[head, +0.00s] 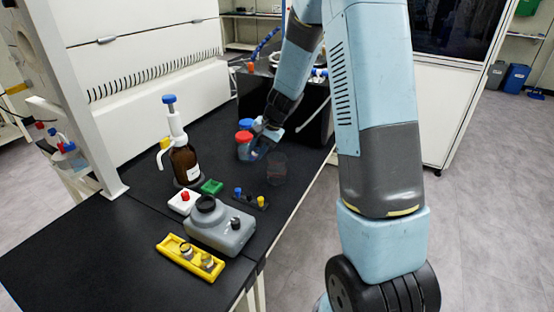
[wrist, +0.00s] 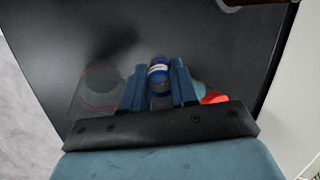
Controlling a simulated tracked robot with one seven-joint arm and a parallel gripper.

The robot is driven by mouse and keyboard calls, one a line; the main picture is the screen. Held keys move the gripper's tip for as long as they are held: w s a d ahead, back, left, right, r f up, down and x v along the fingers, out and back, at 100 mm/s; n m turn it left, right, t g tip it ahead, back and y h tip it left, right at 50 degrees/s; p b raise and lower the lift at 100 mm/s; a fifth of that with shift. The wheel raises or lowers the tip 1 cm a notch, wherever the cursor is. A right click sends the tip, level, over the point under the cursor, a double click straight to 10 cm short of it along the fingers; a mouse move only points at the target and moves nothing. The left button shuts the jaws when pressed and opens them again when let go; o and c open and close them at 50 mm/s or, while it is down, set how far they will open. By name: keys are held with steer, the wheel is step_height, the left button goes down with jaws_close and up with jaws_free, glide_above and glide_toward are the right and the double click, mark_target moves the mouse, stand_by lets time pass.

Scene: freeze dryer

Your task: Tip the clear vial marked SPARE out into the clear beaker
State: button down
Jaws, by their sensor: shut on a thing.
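My gripper (wrist: 158,86) is shut on a small clear vial (wrist: 158,70) with a blue and white band; any SPARE marking is too small to read. In the head view, my gripper (head: 264,144) is low over the black bench, and the vial cannot be made out there. The clear beaker (head: 278,170) stands on the bench just in front of my gripper. In the wrist view, the beaker (wrist: 97,98) is left of the fingers, apart from the vial.
A red-capped bottle (head: 243,138) and a blue-capped bottle (head: 246,123) stand close beside my gripper. An amber dispenser bottle (head: 185,162), small dark rack (head: 250,199), grey device (head: 222,231) and yellow tray (head: 190,259) are nearer. The bench's right edge is close to the beaker.

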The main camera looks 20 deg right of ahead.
mark_target(259, 147)
steer(key=shift+s+d+r+t+y, duration=0.2)
steer(key=shift+d+r+y, duration=0.25)
steer(key=shift+r+y, duration=0.15)
steer(key=shift+s+d+r+t+y, duration=0.1)
steer(key=shift+d+r+t+y, duration=0.1)
steer(key=shift+d+r+y, duration=0.3)
steer(key=shift+d+r+t+y, duration=0.15)
steer(key=shift+t+y, duration=0.25)
steer(key=shift+y, duration=0.3)
steer(key=shift+f+y, duration=0.2)
steer(key=shift+y, duration=0.2)
steer(key=shift+f+y+p, duration=0.35)
steer(key=shift+y+p, duration=0.15)
steer(key=shift+p, duration=0.1)
steer(key=shift+r+t+y+p, duration=0.25)
steer(key=shift+t+y+p, duration=0.45)
steer(key=shift+y, duration=0.7)
steer(key=shift+s+d+r+t+y+p, duration=0.15)
steer(key=shift+d+r+y+p, duration=0.1)
steer(key=shift+r+y, duration=0.25)
steer(key=shift+s+d+r+t+y+p, duration=0.15)
steer(key=shift+d+r+y, duration=0.1)
steer(key=shift+r+y, duration=0.25)
steer(key=shift+d+r+t+y+p, duration=0.15)
steer(key=shift+t+y+p, duration=0.15)
steer(key=shift+y, duration=0.45)
steer(key=shift+r+t+y+p, duration=0.1)
steer(key=shift+t+y+p, duration=0.2)
steer(key=shift+y, duration=0.45)
stand_by(0.6)
